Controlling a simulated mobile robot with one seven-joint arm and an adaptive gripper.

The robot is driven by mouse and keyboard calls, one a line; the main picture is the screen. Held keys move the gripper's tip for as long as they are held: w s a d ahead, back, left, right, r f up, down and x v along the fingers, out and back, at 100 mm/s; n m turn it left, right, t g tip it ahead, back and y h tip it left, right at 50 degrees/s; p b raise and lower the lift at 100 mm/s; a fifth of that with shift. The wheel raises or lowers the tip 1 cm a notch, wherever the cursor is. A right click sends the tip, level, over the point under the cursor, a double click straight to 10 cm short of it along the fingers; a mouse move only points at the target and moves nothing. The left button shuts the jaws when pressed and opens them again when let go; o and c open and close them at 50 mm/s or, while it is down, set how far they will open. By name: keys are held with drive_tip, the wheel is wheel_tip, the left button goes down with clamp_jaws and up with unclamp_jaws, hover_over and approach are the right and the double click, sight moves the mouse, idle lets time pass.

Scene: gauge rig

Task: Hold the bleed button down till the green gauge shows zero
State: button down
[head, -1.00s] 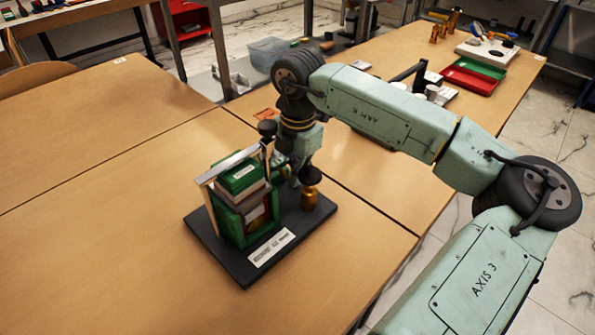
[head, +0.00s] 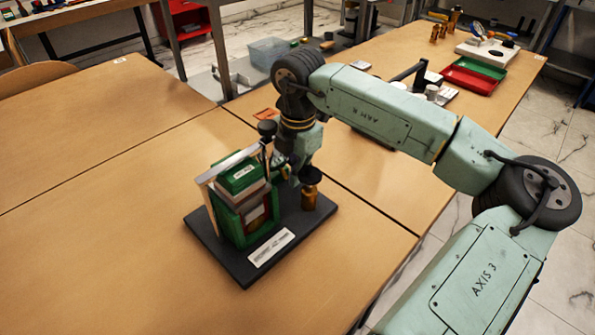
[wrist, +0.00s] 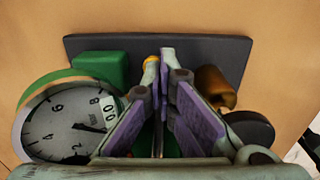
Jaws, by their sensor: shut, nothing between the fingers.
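The gauge rig stands on a dark base plate (head: 235,268), with green housings (head: 240,178). In the wrist view the green-rimmed gauge (wrist: 62,128) is at the left, its white dial partly cut off by my wrist. Its dark needle points leftward from near the hub, well away from any zero mark that I can read. My gripper (wrist: 158,60) is shut, fingertips together over the base plate. A small yellow-orange part (wrist: 152,62) shows at the fingertips; I cannot tell whether it is the bleed button or whether they touch. In the head view the fingers are mostly hidden behind the rig.
A brass post with a dark top (head: 310,187) stands on the plate, close to the right of my fingers; brass also shows in the wrist view (wrist: 215,87). A white label (head: 271,247) lies at the plate's front. The table to the left is clear. Trays (head: 470,77) lie far off.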

drive_tip(key=shift+s+a+f, duration=0.1)
drive_tip(key=shift+s+f, duration=0.15)
drive_tip(key=shift+f, duration=0.15)
wheel_tip(320, 180, up, 13)
drive_tip(key=shift+d+f, duration=0.1)
drive_tip(key=shift+d, duration=0.1)
